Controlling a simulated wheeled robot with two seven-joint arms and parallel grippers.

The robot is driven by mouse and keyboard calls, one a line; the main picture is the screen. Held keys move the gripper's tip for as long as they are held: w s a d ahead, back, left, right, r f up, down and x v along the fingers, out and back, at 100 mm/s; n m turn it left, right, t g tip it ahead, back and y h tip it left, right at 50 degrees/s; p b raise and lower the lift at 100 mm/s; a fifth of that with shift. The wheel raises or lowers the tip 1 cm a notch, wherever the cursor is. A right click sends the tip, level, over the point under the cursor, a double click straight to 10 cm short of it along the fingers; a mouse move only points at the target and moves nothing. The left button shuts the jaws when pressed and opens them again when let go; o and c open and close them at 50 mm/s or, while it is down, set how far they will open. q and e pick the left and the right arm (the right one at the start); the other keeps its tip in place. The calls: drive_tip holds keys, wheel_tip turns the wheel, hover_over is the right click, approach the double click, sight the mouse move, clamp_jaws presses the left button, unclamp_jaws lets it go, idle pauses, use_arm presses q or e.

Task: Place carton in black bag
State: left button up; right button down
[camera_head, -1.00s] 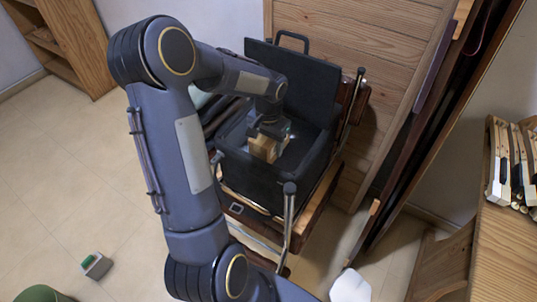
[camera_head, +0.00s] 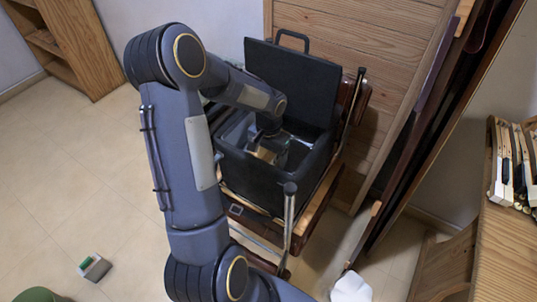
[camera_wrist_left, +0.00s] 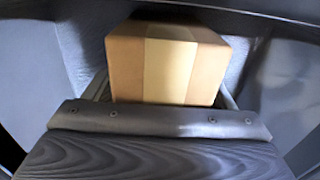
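The black bag (camera_head: 245,172) is an open, box-shaped case with its lid (camera_head: 295,80) raised at the back. The carton (camera_head: 263,155), a small brown box with a lighter tape band, is inside the bag's opening below my left gripper (camera_head: 268,147). In the left wrist view the carton (camera_wrist_left: 165,62) sits between the two fingers of my left gripper (camera_wrist_left: 165,92), which appear to touch its sides. The carton's underside is hidden, so I cannot tell whether it touches the bag's floor. My right gripper is not in view.
The bag stands on a wooden seat with metal posts (camera_head: 289,215), against a wood panel (camera_head: 360,50). A wooden table with piano keys (camera_head: 505,165) is at the right. A small grey-green object (camera_head: 94,267) lies on the open floor at the left.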

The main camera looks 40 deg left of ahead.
use_arm(q)
drive_tip(key=shift+r+p, duration=0.3)
wheel_tip(320, 180, up, 12)
drive_tip(key=shift+f+p, duration=0.1)
drive_tip(key=shift+p, duration=0.55)
drive_tip(key=s+d+r+t+h+p, duration=0.2)
drive_tip(key=s+d+r+p, duration=0.2)
drive_tip(key=s+d+r, duration=0.3)
drive_tip(key=s+d+r+t+h+p, duration=0.1)
drive_tip(key=s+d+r+t+p, duration=0.2)
drive_tip(key=s+d+r, duration=0.4)
drive_tip(key=s+d+p, duration=0.1)
drive_tip(key=s, duration=0.4)
drive_tip(key=shift+d+r+t+h, duration=0.2)
drive_tip(key=shift+r+t+h, duration=0.1)
drive_tip(key=shift+r+h, duration=0.1)
